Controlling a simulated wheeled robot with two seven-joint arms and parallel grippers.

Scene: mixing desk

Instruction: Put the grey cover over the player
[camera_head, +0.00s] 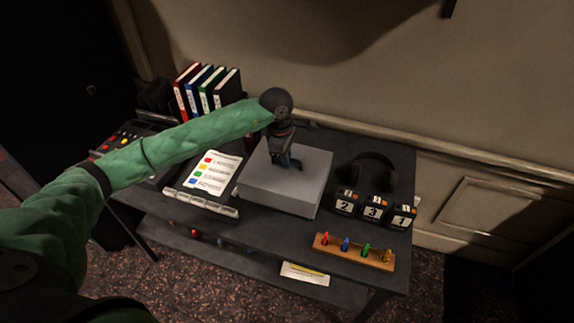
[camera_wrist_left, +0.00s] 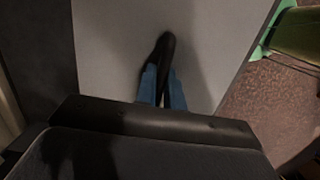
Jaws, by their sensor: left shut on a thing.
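The grey cover (camera_head: 276,192) is a box shape with a flat top, level on the dark desk near its middle. It also fills much of the left wrist view (camera_wrist_left: 105,55). My left gripper (camera_head: 287,162) is over the cover's top. Its blue-tipped fingers (camera_wrist_left: 163,92) are shut on the cover's dark handle (camera_wrist_left: 166,50). I cannot tell if the cover rests fully on the desk or is slightly raised. The player is not visible; anything beneath the cover is hidden. My right gripper is not in view.
Headphones (camera_head: 367,176) and several numbered blocks (camera_head: 372,209) are close right of the cover. A colour-marked sheet (camera_head: 214,173) and a row of switches (camera_head: 200,203) are left. A wooden peg rack (camera_head: 354,252) is at the front right. Binders (camera_head: 206,90) stand behind.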

